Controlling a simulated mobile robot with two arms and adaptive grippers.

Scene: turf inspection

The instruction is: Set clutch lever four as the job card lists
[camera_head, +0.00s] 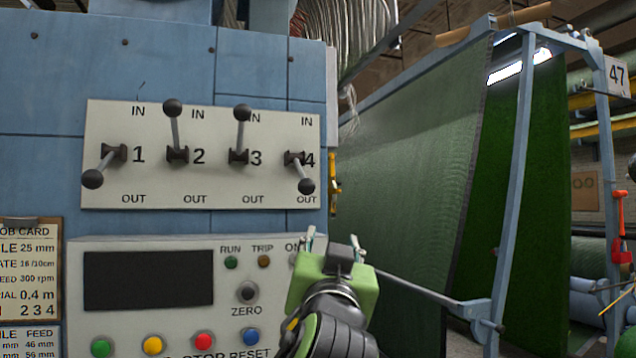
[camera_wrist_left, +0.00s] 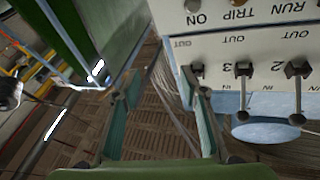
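Clutch lever four (camera_head: 305,182) is at the right end of the lever plate (camera_head: 225,185). Its black knob hangs down by the OUT label. Levers two (camera_head: 174,120) and three (camera_head: 241,122) point up to IN; lever one (camera_head: 98,172) points down-left towards OUT. The job card (camera_head: 30,270) is cut off at the left edge; its bottom row shows 2 3 4. My left gripper (camera_head: 333,240) is below and slightly right of lever four, apart from it. In the upside-down left wrist view the left gripper (camera_wrist_left: 161,85) has its fingers spread with nothing between them.
Below the plate is a control box (camera_head: 245,240) with a dark screen, coloured buttons and a ZERO knob; my left gripper covers its right part. Green turf (camera_head: 415,180) hangs on a blue frame at the right. A red tool (camera_head: 620,225) hangs on its post.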

